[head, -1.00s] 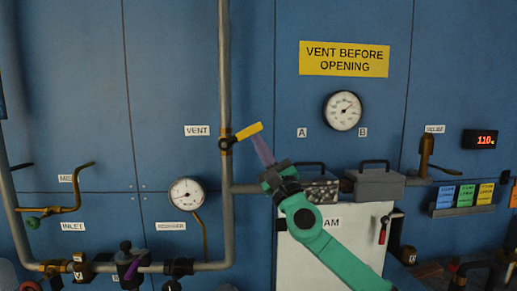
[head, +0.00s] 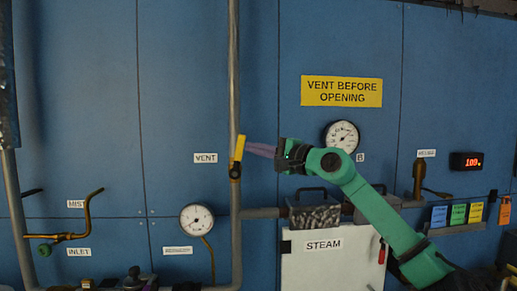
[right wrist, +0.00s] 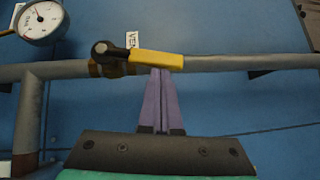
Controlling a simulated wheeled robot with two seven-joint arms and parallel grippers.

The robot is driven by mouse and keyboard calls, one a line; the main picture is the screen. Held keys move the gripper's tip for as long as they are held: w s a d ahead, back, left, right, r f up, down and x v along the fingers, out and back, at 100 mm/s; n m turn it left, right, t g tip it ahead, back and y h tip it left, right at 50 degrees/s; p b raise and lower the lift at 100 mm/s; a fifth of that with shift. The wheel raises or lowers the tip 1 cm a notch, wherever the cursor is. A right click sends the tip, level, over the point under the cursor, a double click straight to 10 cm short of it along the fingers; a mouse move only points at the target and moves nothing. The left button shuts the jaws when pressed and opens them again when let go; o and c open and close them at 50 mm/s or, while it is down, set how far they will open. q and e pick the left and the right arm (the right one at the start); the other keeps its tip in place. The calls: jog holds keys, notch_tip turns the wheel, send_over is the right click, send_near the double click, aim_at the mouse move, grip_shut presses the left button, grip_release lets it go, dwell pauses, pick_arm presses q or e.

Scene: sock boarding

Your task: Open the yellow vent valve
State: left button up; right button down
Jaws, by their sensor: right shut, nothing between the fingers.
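The yellow vent valve handle (head: 240,148) stands nearly upright, in line with the vertical grey pipe (head: 236,210), just right of the VENT label (head: 206,158). Its dark pivot (head: 235,170) is at the lower end. My right gripper (head: 250,147) reaches in from the right with its purple fingers shut and empty. The fingertips are at the right side of the handle; in the right wrist view the fingertips (right wrist: 160,72) meet the edge of the yellow handle (right wrist: 157,59), which lies along the pipe. My left gripper is not in view.
A white STEAM cabinet (head: 325,270) with a basket (head: 313,215) above it stands below my right arm. A gauge (head: 341,136) and a yellow sign (head: 341,92) are on the blue wall. Another gauge (head: 197,218) sits left of the pipe. A red display (head: 466,161) is at right.

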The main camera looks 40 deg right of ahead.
jog(key=shift+w+a+r+n+g+p, duration=0.45)
jog(key=shift+a+n+g+p, duration=0.25)
jog(key=shift+p, duration=0.25)
jog(key=shift+d, duration=0.1)
jog(key=shift+f, duration=0.1)
